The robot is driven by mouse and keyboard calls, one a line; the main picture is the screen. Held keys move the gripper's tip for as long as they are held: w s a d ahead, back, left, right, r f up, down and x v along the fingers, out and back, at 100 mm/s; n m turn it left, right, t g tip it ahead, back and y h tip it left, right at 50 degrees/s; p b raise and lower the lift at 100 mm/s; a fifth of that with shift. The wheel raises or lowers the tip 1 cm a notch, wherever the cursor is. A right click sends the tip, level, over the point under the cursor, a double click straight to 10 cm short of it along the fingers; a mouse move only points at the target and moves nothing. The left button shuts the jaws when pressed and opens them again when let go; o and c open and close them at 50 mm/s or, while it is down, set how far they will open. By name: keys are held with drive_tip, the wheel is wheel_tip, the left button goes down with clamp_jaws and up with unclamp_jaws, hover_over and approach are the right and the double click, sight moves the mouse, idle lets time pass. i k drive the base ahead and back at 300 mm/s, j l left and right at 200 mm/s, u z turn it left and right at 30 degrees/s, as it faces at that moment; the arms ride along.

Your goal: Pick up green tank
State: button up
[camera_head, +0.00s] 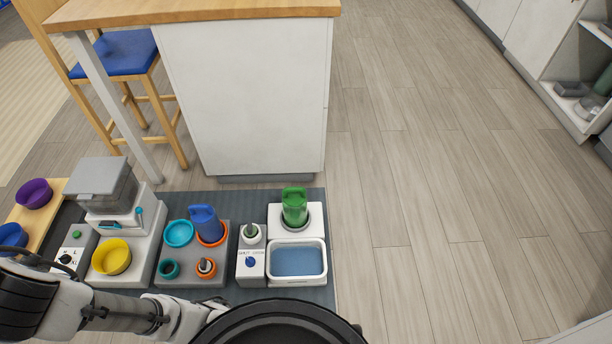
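The green tank (294,209) stands upright in a round dark recess on a white base (314,221), at the right end of a dark mat on the floor. A handle-like loop shows at its top. A white tray with blue inside (297,262) sits directly in front of it. My arm reaches in from the lower left, and its end runs behind a large dark round part at the bottom edge. My gripper's fingers cannot be seen, so nothing shows of their state. The arm is apart from the tank.
Left of the tank are a blue tank (205,222) on a grey base, a small box with a blue knob (250,263), a yellow bowl (111,257) and a feeder with a grey lid (98,177). A white counter (245,100) stands behind. The wooden floor (430,200) at right is clear.

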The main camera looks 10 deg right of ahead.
sight(293, 200)
drive_tip(key=z, duration=0.25)
drive_tip(key=i+j, duration=0.1)
drive_tip(key=i, duration=0.4)
drive_tip(key=i+j+z, duration=0.15)
drive_tip(key=i, duration=0.3)
